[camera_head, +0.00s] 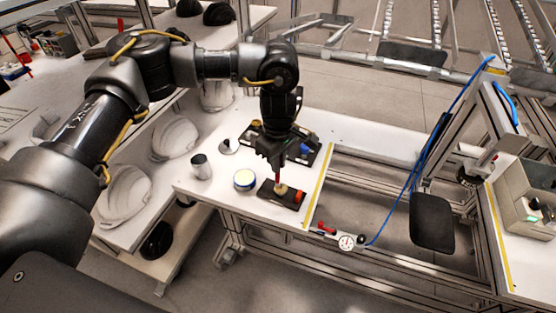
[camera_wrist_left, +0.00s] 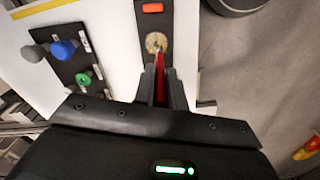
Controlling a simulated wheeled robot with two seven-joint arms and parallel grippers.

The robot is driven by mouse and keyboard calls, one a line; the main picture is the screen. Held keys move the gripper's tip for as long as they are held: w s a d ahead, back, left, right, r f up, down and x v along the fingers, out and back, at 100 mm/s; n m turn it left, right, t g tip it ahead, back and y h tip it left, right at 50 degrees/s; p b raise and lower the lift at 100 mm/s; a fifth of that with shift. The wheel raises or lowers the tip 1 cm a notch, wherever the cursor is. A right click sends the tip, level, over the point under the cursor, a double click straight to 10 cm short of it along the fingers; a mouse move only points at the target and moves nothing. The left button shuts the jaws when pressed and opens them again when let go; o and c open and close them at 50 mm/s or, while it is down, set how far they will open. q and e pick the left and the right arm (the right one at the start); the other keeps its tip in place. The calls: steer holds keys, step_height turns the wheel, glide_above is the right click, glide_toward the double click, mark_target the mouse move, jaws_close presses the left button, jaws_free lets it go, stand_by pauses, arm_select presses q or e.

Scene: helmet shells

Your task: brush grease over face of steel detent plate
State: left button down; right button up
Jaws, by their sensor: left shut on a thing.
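My left gripper (camera_head: 279,163) points down over the table and is shut on the red handle of a brush (camera_wrist_left: 160,66). In the left wrist view the handle stands between the two fingers (camera_wrist_left: 160,88). The brush's lower end is at a round, brass-coloured plate face (camera_wrist_left: 155,41), which it partly hides. I cannot tell whether it touches. This face lies on a dark rectangular block (camera_head: 268,195) with an orange-red piece (camera_head: 299,197) at one end. An open round tin (camera_head: 244,180) with a yellowish top stands left of the block. My right gripper is not in view.
A grey metal cup (camera_head: 201,167) stands left of the tin. A dark board with coloured knobs (camera_wrist_left: 75,55) lies behind the block. White helmet shells (camera_head: 125,194) are at the left. A yellow strip (camera_head: 318,187) marks the table's right edge; a dial gauge (camera_head: 346,242) is below it.

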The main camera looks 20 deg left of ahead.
arm_select(q)
steer(key=shift+s+d, duration=0.15)
steer(key=shift+s, duration=0.1)
steer(key=shift+s+d, duration=0.1)
steer(key=shift+d, duration=0.3)
stand_by(0.4)
step_height(320, 180, up, 7)
steer(key=p, duration=0.5)
steer(key=shift+f, duration=0.1)
stand_by(0.8)
steer(key=shift+a+f+b, duration=0.1)
steer(key=shift+f+b, duration=1.35)
steer(key=shift+f, duration=0.45)
steer(key=shift+s+f+b, duration=0.1)
steer(key=shift+f+b, duration=1.15)
steer(key=shift+f, duration=0.3)
steer(key=shift+d+r, duration=0.1)
steer(key=shift+d, duration=0.25)
